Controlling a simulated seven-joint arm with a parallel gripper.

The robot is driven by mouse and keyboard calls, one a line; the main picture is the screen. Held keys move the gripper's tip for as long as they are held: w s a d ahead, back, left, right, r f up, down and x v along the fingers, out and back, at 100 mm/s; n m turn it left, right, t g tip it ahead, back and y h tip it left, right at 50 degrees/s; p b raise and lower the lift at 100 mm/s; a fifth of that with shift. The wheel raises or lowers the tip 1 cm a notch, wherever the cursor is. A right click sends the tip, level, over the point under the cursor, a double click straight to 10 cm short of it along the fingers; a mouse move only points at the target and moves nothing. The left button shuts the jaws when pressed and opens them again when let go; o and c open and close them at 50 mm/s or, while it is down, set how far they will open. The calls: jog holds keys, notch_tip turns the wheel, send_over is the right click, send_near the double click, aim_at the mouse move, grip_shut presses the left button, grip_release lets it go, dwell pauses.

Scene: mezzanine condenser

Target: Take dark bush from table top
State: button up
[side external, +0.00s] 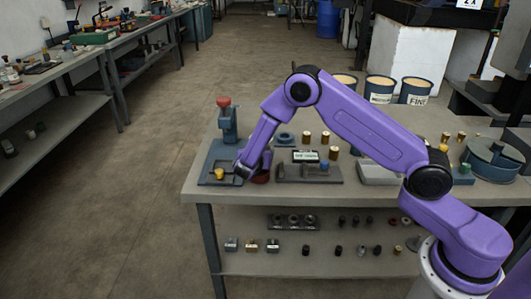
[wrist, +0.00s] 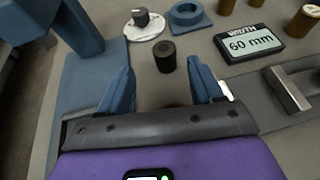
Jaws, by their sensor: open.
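The dark bush (wrist: 165,55) is a short black cylinder with a hole in its top. It stands upright on the grey table top (wrist: 185,91) in the wrist view, just beyond my fingertips and roughly midway between them. My gripper (wrist: 161,72) is open, with its two blue fingers spread and nothing between them. In the side external view my gripper (side external: 246,174) is low over the left part of the bench, and I cannot make out the bush there.
A blue press (side external: 228,125) stands at the left with its blue base plate (wrist: 85,70). A white disc with a dark knob (wrist: 140,17), a blue ring (wrist: 187,15) and a display reading 60 mm (wrist: 250,44) are behind. A grey slide fixture (wrist: 288,89) is at right.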

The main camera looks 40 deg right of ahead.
jog(key=shift+s+x, duration=0.25)
jog(key=shift+x, duration=2.45)
jog(key=shift+d, duration=0.1)
jog(key=c, duration=1.2)
